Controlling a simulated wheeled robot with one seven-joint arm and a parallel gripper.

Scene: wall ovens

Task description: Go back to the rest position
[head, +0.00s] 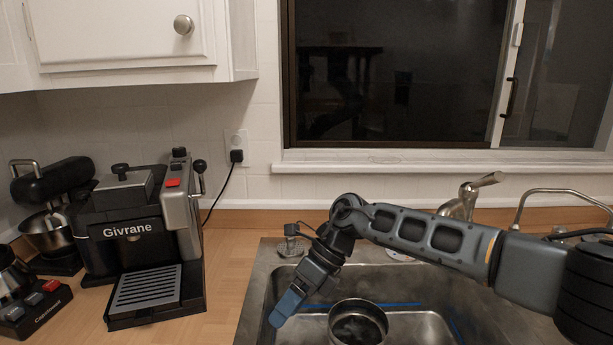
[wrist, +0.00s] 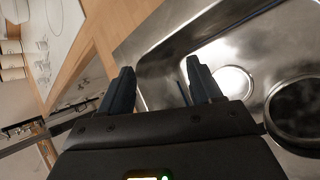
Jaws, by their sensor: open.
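My gripper (head: 287,308) hangs over the left part of the metal sink (head: 262,287) in the head view, pointing down and to the left. In the wrist view my gripper (wrist: 158,88) shows two dark fingers spread apart with nothing between them. The sink (wrist: 165,50) lies beyond the fingers there. A round dark pot (head: 357,322) sits in the sink, to the right of my gripper and apart from it. The pot also shows at the right of the wrist view (wrist: 296,112).
A Givrane coffee machine (head: 130,232) stands on the wooden counter (head: 226,270) left of the sink, with a mixer (head: 50,225) further left. A faucet (head: 470,195) rises behind my arm. A cabinet (head: 130,35) hangs at the upper left.

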